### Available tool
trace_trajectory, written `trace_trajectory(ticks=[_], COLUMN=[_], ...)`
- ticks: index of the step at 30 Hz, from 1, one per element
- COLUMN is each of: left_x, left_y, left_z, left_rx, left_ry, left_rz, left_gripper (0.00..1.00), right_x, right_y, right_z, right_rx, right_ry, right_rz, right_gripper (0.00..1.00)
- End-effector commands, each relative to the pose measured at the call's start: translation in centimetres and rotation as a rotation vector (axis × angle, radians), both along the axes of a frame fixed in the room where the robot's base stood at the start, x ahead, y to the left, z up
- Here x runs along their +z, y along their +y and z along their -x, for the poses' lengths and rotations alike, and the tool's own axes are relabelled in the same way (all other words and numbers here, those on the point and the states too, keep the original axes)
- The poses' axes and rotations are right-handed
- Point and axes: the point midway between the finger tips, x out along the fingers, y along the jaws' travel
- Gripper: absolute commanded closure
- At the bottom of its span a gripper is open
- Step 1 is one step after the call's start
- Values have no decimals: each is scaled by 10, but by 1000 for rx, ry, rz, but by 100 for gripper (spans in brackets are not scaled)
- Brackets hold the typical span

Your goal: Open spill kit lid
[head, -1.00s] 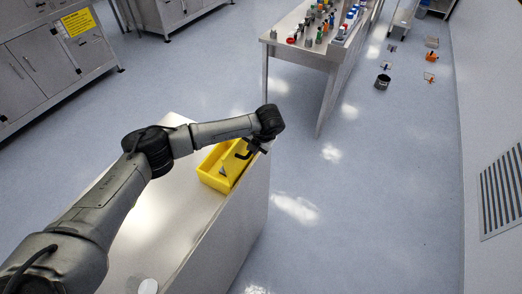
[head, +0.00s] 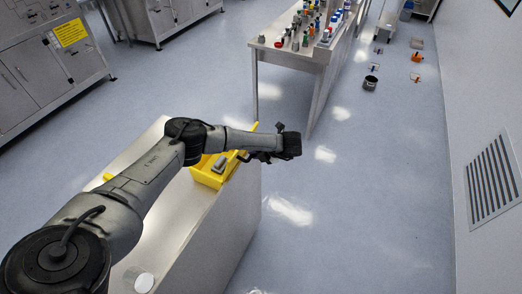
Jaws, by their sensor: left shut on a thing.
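The yellow spill kit box (head: 205,177) sits on a grey bench top. Its lid shows only as a yellow corner (head: 254,127) sticking up behind my left forearm; the rest of it is hidden by the arm. The lid stands raised, and grey contents (head: 220,164) show inside the box. My left gripper (head: 262,156) is at the right side of the box, by the lid, pointing back toward it. It is shut on the lid, though the exact grip point is small and dark. My right gripper is not in view.
The box stands near the right edge of the bench (head: 213,222). A round white thing (head: 144,283) lies at the bench's near end. A table (head: 290,52) with several bottles stands beyond. Clear floor lies to the right, with a dark pot (head: 370,83) farther off.

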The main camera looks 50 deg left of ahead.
Motion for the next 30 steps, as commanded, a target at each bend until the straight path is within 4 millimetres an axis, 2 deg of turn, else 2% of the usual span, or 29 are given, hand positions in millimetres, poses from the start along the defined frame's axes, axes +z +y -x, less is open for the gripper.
trace_trajectory(ticks=[1, 11, 12, 19, 30], left_x=[-15, -15, -16, -14, -11], left_y=[-9, -10, -10, -11, -11], left_z=[1, 1, 1, 0, -1], left_rx=[-21, -21, -21, -22, -22], left_ry=[3, 4, 3, 2, -1], left_rz=[22, 22, 23, 24, 24], left_gripper=[100, 100, 82, 60, 60], right_x=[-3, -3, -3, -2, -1], right_y=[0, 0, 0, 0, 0], right_z=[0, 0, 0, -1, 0], right_rx=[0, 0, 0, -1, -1], right_ry=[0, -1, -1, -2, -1], right_rz=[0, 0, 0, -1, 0], right_gripper=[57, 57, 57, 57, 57])
